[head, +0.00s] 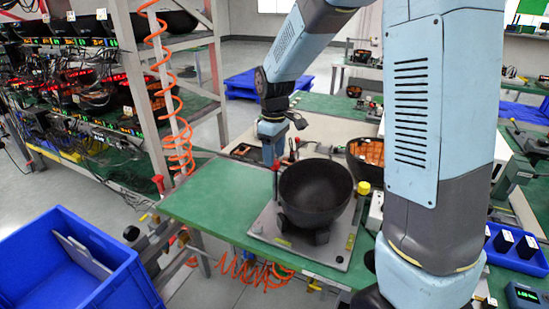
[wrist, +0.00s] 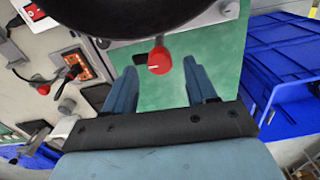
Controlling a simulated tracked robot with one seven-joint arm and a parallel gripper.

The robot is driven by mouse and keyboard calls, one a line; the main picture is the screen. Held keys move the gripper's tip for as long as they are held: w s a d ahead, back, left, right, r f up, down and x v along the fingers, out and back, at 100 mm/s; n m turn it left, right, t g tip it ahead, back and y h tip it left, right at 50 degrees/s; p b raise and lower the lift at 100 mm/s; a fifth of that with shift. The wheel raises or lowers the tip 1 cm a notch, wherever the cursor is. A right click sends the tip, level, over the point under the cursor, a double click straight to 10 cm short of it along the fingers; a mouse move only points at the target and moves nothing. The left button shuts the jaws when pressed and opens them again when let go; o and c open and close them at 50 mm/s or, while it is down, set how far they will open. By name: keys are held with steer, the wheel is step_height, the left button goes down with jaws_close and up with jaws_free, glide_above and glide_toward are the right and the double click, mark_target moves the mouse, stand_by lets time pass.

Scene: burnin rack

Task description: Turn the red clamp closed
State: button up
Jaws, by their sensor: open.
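The red clamp (head: 276,166) stands upright at the left back edge of a grey plate, beside a dark round bowl (head: 315,190). In the wrist view the clamp's red knob (wrist: 159,61) has a short white mark and lies between my two fingers, with gaps on both sides. The clamp's lower part is hard to make out.
The grey plate (head: 268,229) rests on a green table (head: 205,207). A yellow-topped post (head: 363,188) stands right of the bowl. A blue bin (head: 115,245) is at lower left, and a rack (head: 160,90) with a coiled orange hose (head: 178,150) rises behind. The table's left part is clear.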

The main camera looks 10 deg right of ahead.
steer(key=shift+f, duration=0.95)
steer(key=shift+c, duration=0.5)
steer(key=c, duration=1)
steer(key=shift+o, duration=0.2)
